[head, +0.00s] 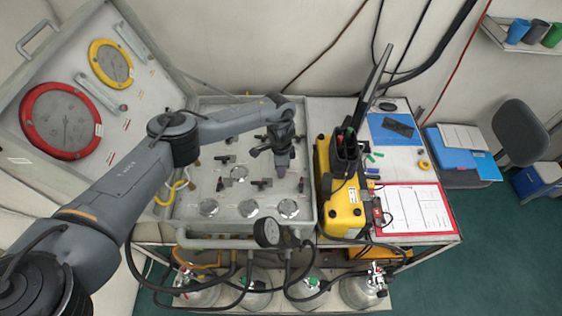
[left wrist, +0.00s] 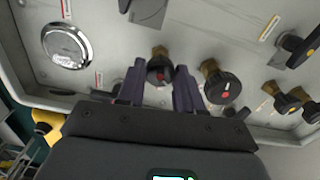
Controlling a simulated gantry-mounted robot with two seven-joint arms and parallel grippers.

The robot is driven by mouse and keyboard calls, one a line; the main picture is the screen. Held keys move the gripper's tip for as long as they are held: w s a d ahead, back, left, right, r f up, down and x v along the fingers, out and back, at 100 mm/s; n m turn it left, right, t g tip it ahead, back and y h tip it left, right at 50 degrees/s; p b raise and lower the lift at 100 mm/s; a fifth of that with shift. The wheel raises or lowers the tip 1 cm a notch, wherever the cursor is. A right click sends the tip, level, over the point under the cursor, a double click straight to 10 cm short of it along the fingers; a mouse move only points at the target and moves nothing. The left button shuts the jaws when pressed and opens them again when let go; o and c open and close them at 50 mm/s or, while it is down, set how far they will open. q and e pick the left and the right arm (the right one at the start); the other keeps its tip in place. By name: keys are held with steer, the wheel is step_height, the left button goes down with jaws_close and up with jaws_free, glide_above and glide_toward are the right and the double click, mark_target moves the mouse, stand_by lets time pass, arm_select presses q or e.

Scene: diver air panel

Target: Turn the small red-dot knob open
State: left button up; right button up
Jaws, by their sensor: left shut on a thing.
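The small black knob with a red dot (left wrist: 160,70) sits on a brass stem on the grey panel, between the two fingers of my left gripper in the left wrist view. My left gripper (left wrist: 160,76) is shut on this knob. In the head view the left gripper (head: 281,166) points down over the right part of the panel (head: 180,213) and hides the knob. A larger black knob with a red dot (left wrist: 222,88) stands just right of the gripper in the left wrist view, apart from the fingers. My right gripper is in neither view.
Black knobs with yellow dots (left wrist: 286,103) are at the right in the left wrist view. A round gauge (left wrist: 67,46) is at the left. In the head view a yellow case (head: 347,205) stands close to the panel's right edge, and hoses run below it.

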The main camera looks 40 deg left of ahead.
arm_select(q)
steer(key=shift+d+r+n+p, duration=0.1)
steer(key=shift+r+n+p, duration=0.05)
steer(key=shift+n+p, duration=1.65)
steer(key=shift+n+b, duration=0.3)
steer(key=shift+n, duration=0.1)
steer(key=o, duration=1)
step_height(320, 180, up, 11)
steer(key=shift+f+p, duration=0.2)
steer(key=shift+p, duration=0.55)
